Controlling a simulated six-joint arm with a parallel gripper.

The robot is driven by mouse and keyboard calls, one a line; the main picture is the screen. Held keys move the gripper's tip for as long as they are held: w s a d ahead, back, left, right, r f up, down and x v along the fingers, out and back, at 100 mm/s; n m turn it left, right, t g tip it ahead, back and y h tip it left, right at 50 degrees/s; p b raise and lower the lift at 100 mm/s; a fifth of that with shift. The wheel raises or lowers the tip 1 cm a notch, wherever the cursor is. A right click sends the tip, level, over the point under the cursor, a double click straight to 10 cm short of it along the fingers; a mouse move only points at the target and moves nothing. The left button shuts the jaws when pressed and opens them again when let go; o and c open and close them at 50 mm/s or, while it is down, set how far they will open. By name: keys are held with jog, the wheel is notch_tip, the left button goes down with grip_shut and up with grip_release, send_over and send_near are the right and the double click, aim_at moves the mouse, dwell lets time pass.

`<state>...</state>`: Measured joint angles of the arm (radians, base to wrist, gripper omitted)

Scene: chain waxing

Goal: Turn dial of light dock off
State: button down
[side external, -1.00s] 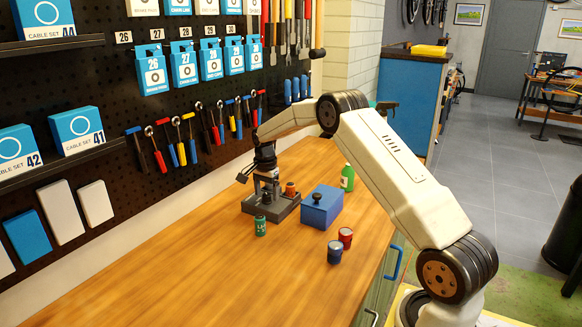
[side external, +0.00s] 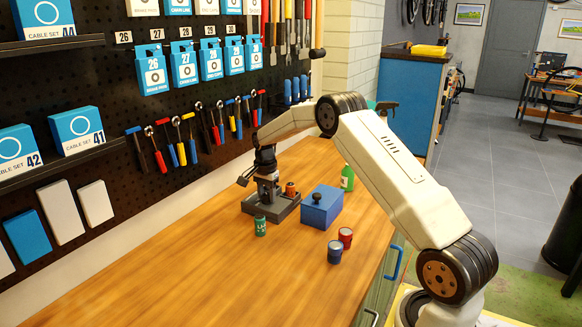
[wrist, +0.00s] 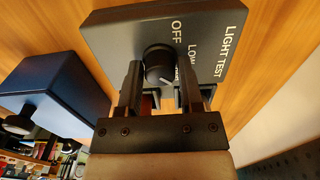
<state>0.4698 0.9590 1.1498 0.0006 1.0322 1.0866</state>
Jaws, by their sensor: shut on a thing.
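The light dock (wrist: 112,40) is a dark grey box lettered LIGHT TEST, OFF and LOW in the wrist view. In the side view, the dock (side external: 287,212) sits on the bench below my gripper (side external: 268,190). The dial (wrist: 158,64) is a round black knob with a pale pointer mark. The mark points toward the lower right in the wrist view, away from OFF. My gripper (wrist: 160,88) is shut on the dial, one finger on each side. Another label is partly hidden by the right finger.
A blue box with a black knob (side external: 321,208) stands right of the dock. A green can (side external: 260,226), a blue can (side external: 335,252), a red can (side external: 345,238) and a green bottle (side external: 347,177) stand nearby. The bench (side external: 190,270) is clear in front.

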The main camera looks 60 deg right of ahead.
jog(key=n, duration=0.4)
jog(key=shift+n, duration=0.3)
jog(key=n, duration=0.4)
jog(key=shift+n, duration=0.3)
jog(key=n, duration=0.4)
jog(key=shift+n, duration=0.3)
jog(key=shift+r+n, duration=0.1)
jog(key=shift+n, duration=1.9)
jog(key=shift+c, duration=1.2)
grip_release()
